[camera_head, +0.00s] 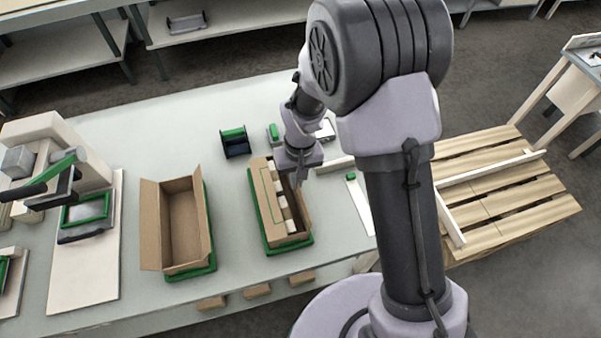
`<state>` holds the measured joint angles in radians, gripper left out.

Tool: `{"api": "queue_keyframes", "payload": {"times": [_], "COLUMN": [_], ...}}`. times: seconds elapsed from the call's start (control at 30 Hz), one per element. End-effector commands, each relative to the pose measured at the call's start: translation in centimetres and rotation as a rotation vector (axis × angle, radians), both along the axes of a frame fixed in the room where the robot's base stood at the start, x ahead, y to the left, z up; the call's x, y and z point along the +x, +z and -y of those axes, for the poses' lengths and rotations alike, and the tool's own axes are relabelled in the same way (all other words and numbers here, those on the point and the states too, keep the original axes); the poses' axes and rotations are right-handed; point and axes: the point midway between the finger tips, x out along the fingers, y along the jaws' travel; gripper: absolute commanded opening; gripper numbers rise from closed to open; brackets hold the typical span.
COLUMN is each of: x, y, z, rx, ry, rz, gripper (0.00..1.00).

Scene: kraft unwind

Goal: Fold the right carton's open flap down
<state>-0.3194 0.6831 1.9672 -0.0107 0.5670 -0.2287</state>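The right carton (266,205) is a long brown box on a green tray (272,249). A brown panel with a green printed outline covers its left part. Its right part is open and shows several pale blocks (285,213) inside. A brown panel (302,212) stands along its right side; I cannot tell whether it is wall or flap. My gripper (297,178) is over the carton's far right end, pointing down. Its fingers are small and dark, so I cannot tell their opening or whether they touch the carton.
The left carton (184,228) stands open and looks empty, its left flap (150,225) spread outward. A machine with a green handle (60,168) is at the left. A dark green-topped holder (235,142) stands behind the cartons. A wooden pallet (500,190) lies right of the table (150,115).

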Motion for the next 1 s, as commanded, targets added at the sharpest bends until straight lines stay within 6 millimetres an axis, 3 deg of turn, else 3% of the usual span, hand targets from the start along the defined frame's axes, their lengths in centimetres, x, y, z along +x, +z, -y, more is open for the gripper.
{"api": "queue_keyframes", "payload": {"times": [1.0], "x": [-1.1], "y": [-1.6], "z": [-3.5], "rx": [-0.875], "ry": [-0.004], "rz": [0.252], "gripper": [0.00]}}
